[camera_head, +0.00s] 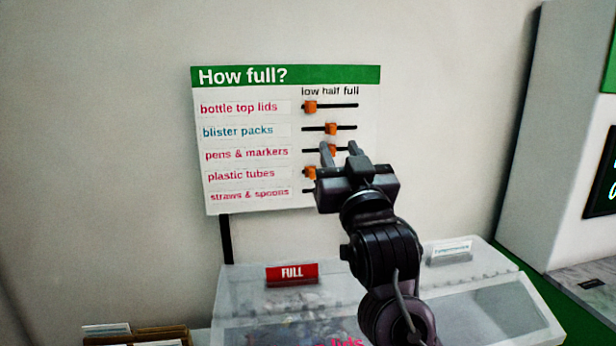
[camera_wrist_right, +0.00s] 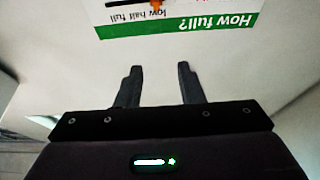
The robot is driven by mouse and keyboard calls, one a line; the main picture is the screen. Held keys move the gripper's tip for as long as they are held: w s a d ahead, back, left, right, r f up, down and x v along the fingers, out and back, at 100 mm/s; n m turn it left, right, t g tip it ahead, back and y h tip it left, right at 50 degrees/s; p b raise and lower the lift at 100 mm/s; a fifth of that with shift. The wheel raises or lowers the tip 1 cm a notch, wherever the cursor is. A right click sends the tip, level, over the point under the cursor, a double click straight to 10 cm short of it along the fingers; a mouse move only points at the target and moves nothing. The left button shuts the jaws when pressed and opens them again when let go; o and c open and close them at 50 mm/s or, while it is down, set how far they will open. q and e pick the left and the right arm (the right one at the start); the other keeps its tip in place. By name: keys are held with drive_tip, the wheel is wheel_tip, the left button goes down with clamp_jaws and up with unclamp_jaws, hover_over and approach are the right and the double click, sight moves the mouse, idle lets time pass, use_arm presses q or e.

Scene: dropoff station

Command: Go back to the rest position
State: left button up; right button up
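My right gripper (camera_head: 340,150) is raised in front of the lower right part of the "How full?" board (camera_head: 245,140). Its two fingers stand apart with nothing between them, as the right wrist view (camera_wrist_right: 160,85) also shows. The board has a green header and rows with orange sliders on black tracks. The top slider (camera_head: 310,107) is at the low end, and the blister packs slider (camera_head: 331,129) is near the middle. The gripper partly hides the sliders of the lower rows; whether it touches the board I cannot tell. My left gripper is not in view.
A clear-lidded bin (camera_head: 240,290) stands below the board, with a red FULL sign (camera_head: 292,273) and a small white label holder (camera_head: 449,250) on it. Brown boxes (camera_head: 160,335) are at the lower left. A grey-white cabinet (camera_head: 550,130) stands at the right. The wall left of the board is clear.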

drive_tip(key=s+d+f+g, duration=0.2)
drive_tip(key=f+g, duration=0.1)
drive_tip(key=f, duration=0.7)
drive_tip(key=s+d+f+g+h, duration=0.1)
drive_tip(key=s+d+f+g, duration=0.1)
drive_tip(key=f, duration=0.8)
drive_tip(key=s+d+f+g+h, duration=0.1)
drive_tip(key=f+g, duration=0.3)
drive_tip(key=f, duration=0.6)
drive_tip(key=shift+s+d+f+m+g, duration=0.2)
drive_tip(key=shift+s+d+m+g, duration=0.15)
drive_tip(key=shift+s+d, duration=0.45)
drive_tip(key=s+d+f+g+h, duration=0.1)
drive_tip(key=s+d+f+g, duration=0.3)
drive_tip(key=s+f, duration=0.55)
drive_tip(key=s+d+f+g+h, duration=0.1)
drive_tip(key=s+d+f+g, duration=0.5)
drive_tip(key=s, duration=0.6)
wheel_tip(320, 180, down, 32)
drive_tip(key=s+a, duration=0.2)
drive_tip(key=s+d+f+g, duration=0.1)
drive_tip(key=s+d+f, duration=0.2)
drive_tip(key=s+f, duration=1.3)
drive_tip(key=s+n, duration=0.1)
drive_tip(key=s, duration=0.2)
drive_tip(key=shift+f, duration=0.35)
drive_tip(key=shift+s, duration=0.1)
